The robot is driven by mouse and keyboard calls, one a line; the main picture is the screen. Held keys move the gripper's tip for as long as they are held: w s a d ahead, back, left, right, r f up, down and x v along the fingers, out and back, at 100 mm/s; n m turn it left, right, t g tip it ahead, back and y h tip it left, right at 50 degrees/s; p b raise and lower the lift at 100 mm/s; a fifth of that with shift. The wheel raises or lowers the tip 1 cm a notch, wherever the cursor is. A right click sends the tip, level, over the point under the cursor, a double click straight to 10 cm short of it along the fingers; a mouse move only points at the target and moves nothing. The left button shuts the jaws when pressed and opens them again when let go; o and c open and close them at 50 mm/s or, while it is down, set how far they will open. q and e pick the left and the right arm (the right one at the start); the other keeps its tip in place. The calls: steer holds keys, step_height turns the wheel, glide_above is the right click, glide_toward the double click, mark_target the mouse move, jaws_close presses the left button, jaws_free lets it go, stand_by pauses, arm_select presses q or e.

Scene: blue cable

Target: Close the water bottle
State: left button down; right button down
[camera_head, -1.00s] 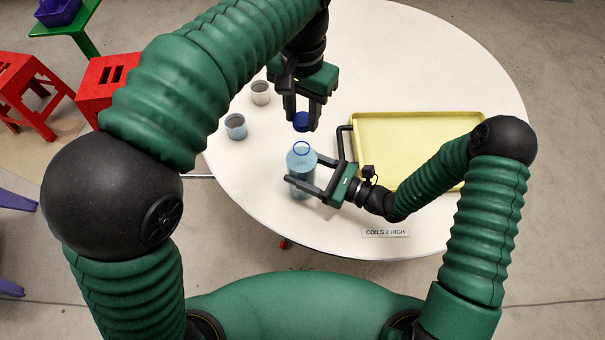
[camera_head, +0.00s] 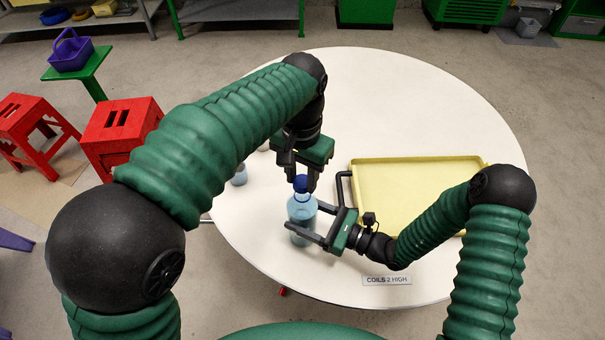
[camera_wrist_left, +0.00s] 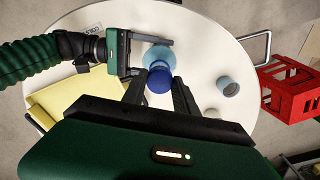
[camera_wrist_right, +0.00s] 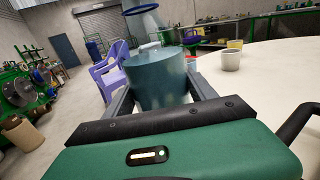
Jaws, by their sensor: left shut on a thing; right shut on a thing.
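The light blue water bottle (camera_head: 301,214) stands upright near the left edge of the round white table (camera_head: 440,110). My right gripper (camera_head: 309,221) is shut on the bottle's body from the right; its fingers also flank the bottle in the right wrist view (camera_wrist_right: 158,85). The dark blue cap (camera_head: 301,184) is at the bottle's neck, between the fingers of my left gripper (camera_head: 301,180), which is shut on it from above. I cannot tell whether the cap touches the neck.
A yellow tray (camera_head: 415,200) with a dark handle lies right of the bottle. A grey cup (camera_head: 239,176) stands to the left, and cups also show in the left wrist view (camera_wrist_left: 227,86). Red stools (camera_head: 120,128) stand beyond the table's left edge. The table's far part is clear.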

mark_target(302, 181)
arm_select(q)
steer(key=shift+f, duration=0.1)
steer(key=shift+f, duration=0.8)
steer(key=shift+f, duration=0.6)
